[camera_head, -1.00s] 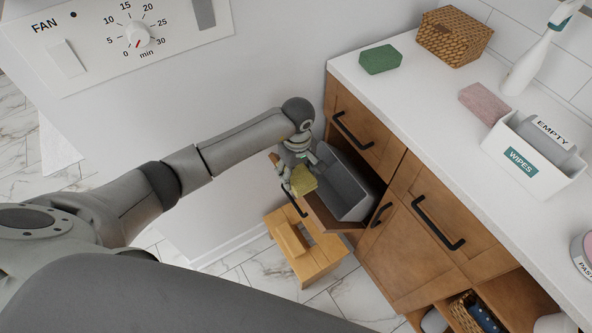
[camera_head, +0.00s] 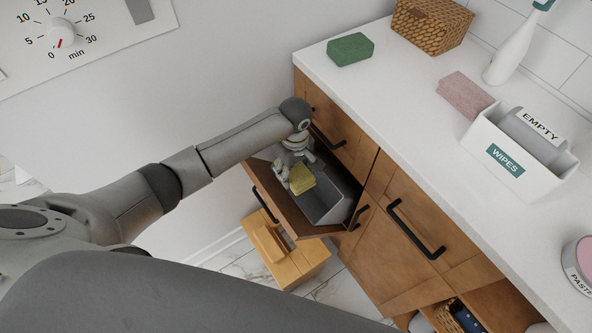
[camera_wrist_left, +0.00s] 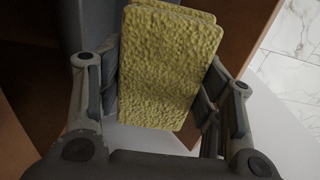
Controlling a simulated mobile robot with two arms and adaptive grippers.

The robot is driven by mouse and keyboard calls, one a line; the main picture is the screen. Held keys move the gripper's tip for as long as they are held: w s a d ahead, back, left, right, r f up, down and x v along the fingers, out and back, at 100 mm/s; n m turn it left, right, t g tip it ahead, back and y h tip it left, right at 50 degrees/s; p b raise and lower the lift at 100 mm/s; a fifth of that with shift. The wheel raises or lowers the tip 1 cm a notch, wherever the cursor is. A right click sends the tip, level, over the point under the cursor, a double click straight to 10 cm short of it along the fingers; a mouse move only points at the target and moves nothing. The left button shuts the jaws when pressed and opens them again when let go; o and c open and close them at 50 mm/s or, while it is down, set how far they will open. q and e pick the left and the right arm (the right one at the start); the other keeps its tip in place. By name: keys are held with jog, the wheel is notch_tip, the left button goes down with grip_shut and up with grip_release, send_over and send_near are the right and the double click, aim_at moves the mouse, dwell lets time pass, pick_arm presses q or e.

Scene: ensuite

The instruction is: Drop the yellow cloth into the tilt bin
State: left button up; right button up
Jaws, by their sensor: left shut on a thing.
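The yellow cloth (camera_head: 302,180) is a small folded pad held in my left gripper (camera_head: 296,173). In the left wrist view the cloth (camera_wrist_left: 168,68) sits between both fingers of the left gripper (camera_wrist_left: 160,90), which are shut on it. The tilt bin (camera_head: 292,213) is a wooden front tipped out of the cabinet with a grey liner (camera_head: 328,200) inside. In the head view the cloth overlaps the bin's opening near the front panel; its exact height above the liner is hard to tell. My right gripper is not in view.
A wooden step stool (camera_head: 284,262) stands on the floor below the bin. The white counter (camera_head: 400,115) holds a green sponge (camera_head: 350,49), a pink cloth (camera_head: 465,94), a wicker basket (camera_head: 432,24), a spray bottle (camera_head: 508,55) and a wipes box (camera_head: 520,155). Black handles (camera_head: 415,230) stick out from the cabinet.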

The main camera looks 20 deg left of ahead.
pick_arm(q)
jog(key=o, duration=1)
jog(key=shift+r, duration=0.1)
